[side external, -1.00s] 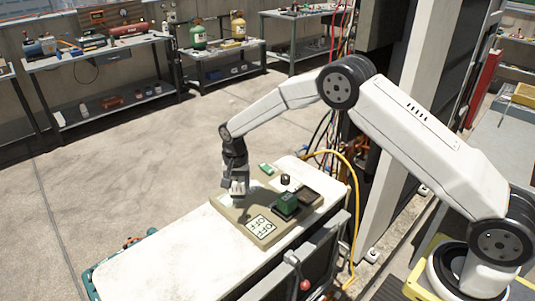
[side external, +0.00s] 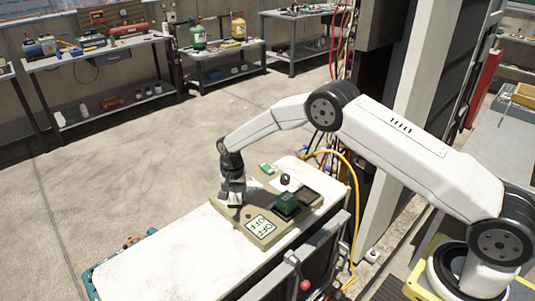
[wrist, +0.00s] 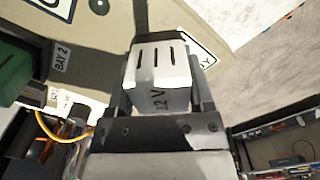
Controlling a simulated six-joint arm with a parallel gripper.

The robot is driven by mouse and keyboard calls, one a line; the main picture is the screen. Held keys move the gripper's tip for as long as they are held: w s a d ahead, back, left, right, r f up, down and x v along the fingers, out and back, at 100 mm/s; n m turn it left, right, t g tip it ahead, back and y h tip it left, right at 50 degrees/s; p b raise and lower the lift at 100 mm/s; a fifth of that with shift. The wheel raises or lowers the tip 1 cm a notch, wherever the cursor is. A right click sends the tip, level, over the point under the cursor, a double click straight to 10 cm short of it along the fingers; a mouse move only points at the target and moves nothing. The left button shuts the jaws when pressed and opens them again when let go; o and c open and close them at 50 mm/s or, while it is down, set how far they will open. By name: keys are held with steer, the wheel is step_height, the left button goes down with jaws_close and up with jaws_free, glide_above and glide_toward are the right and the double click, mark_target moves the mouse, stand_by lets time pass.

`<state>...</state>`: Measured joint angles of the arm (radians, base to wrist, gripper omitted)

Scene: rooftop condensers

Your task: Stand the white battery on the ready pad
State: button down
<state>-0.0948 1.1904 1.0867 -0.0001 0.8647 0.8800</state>
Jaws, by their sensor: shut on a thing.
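My gripper (side external: 233,200) is shut on the white battery (wrist: 157,65), which shows slots on one face and "12 V" lettering. In the side view my gripper points down over the left part of the tan board (side external: 222,212) and mostly hides the battery. In the wrist view the ready pad (wrist: 205,57), a white, dark-bordered label ending in "Y", shows partly behind the battery. The battery covers much of it. I cannot tell whether the battery touches the board.
A green battery (side external: 287,202) stands on the board to the right, near a black knob (side external: 285,179). An "OFF" plate (side external: 261,227) lies at the front. The white bench top (side external: 150,262) is clear at front left. A yellow hose (side external: 352,185) hangs at the right.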

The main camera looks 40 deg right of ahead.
mark_target(234, 189)
stand_by(0.3)
jaws_free()
steer(key=shift+f, duration=0.1)
step_height(234, 189, up, 12)
steer(key=shift+r, duration=0.1)
stand_by(0.7)
stand_by(0.5)
